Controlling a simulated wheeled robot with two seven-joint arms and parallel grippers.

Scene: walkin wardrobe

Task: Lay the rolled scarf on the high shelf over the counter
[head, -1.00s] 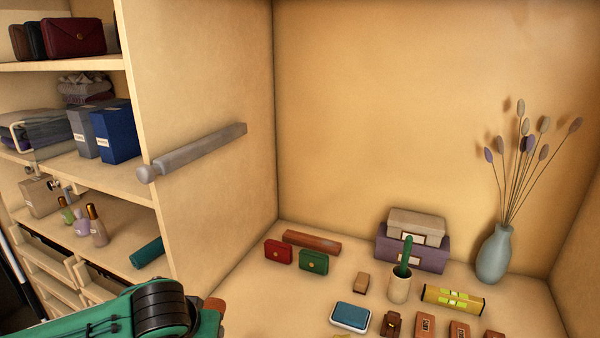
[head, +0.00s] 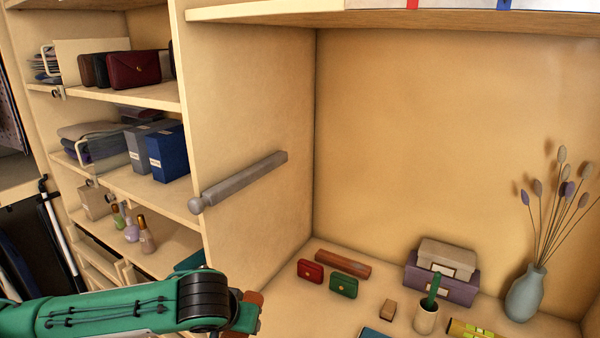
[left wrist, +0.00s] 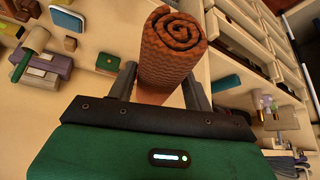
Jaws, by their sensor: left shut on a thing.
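The rolled scarf (left wrist: 175,45) is orange-brown and textured, with its spiral end showing in the left wrist view. My left gripper (left wrist: 160,88) is shut on it, one finger on each side. In the head view only a small orange-brown piece shows past my green left arm, low at the centre-left; the fingers are hidden there. The high shelf (head: 262,12) runs along the top of the head view, above the counter (head: 290,318). Its top surface is mostly out of sight, and the scarf is well below it. My right gripper is not in view.
A grey rail (head: 240,182) sticks out on the side panel. White items with red and blue bands (head: 450,4) stand on the high shelf at right. The counter holds small purses, stacked boxes (head: 440,275) and a vase (head: 525,295). Open air lies between counter and shelf.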

